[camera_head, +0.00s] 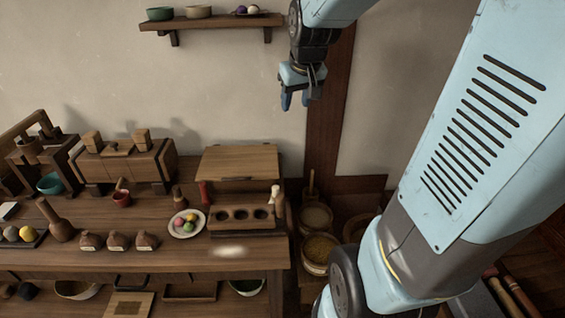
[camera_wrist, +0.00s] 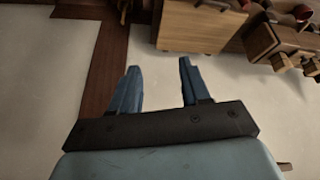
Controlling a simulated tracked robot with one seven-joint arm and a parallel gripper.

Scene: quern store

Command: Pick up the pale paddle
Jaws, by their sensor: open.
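I cannot single out a pale paddle for certain in either view. In the head view, a pale-topped upright piece (camera_head: 275,197) stands at the right end of the box with round holes (camera_head: 226,226). A thin wooden handle (camera_head: 311,180) rises behind the tubs right of the bench. My gripper (camera_head: 295,100) is open and empty, high in front of the wall, above and right of the bench. Its two blue fingers (camera_wrist: 159,68) show apart in the wrist view, with nothing between them.
The wooden bench (camera_head: 180,258) carries a plate of coloured balls (camera_head: 175,229), several brown flasks and wooden devices. A wall shelf (camera_head: 210,21) holds bowls left of my gripper. Filled tubs (camera_head: 320,248) stand right of the bench. The air below my gripper looks clear.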

